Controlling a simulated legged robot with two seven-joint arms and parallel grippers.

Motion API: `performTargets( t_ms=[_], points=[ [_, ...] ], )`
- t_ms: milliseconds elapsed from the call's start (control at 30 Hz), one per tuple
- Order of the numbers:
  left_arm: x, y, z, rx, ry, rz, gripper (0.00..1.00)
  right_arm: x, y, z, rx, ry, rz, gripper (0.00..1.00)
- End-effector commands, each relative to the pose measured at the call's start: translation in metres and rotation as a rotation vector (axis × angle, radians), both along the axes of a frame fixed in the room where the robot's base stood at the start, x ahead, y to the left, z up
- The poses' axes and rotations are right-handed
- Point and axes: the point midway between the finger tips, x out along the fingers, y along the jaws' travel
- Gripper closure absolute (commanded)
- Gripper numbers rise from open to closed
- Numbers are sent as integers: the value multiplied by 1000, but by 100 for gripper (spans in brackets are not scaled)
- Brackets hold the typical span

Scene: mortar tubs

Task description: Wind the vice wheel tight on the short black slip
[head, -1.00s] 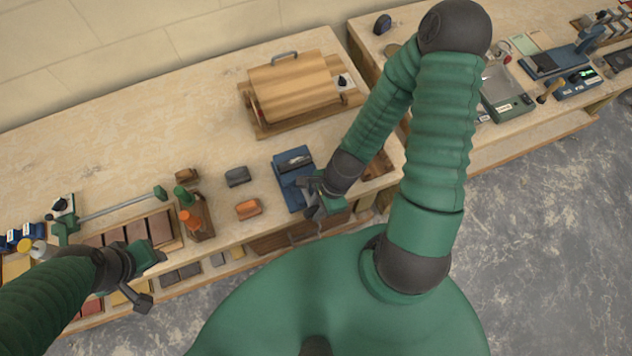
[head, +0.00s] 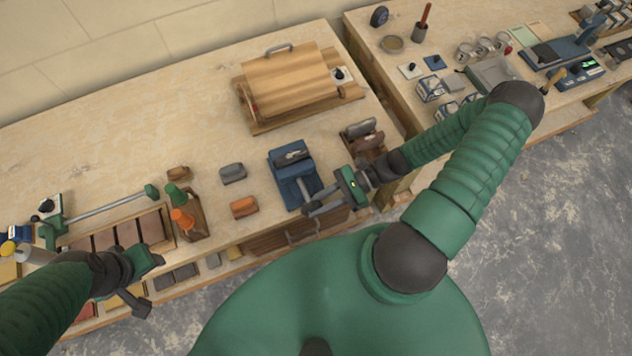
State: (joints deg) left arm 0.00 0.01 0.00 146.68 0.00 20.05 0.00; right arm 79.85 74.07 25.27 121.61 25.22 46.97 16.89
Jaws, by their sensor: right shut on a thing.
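The blue vice (head: 284,176) stands at the bench's front edge, and a short dark slip (head: 291,157) lies at its jaws. I cannot tell how tightly the jaws meet it. My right gripper (head: 308,206) reaches in from the right and is shut at the front end of the vice screw, on the vice wheel. Its fingers hide most of the wheel. My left gripper (head: 145,282) is over the front edge at the left, away from the vice.
A dark grey block (head: 232,173) and an orange block (head: 244,207) lie left of the vice. A wooden holder (head: 193,216) has green and orange handles. A wooden press (head: 293,88) stands behind. A rack with dark pieces (head: 362,137) is close to my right forearm.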

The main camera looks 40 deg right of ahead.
Motion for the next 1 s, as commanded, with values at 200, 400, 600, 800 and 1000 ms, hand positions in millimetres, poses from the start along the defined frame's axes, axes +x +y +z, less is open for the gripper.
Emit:
performTargets(
  t_ms=[200,400,600,800,1000],
  points=[
    [0,0,-21,0,0,0,57,-4,0,-10,130,-26,5,100],
    [0,0,-29,0,0,0,57,-4,1,-9,207,-46,6,100],
    [0,0,-32,0,0,0,57,-4,1,-9,238,-53,6,100],
    [0,0,-32,0,0,0,57,-4,1,-8,243,-54,4,100],
    [0,0,-32,0,0,0,57,-4,0,-8,242,-54,4,100]
  ],
)
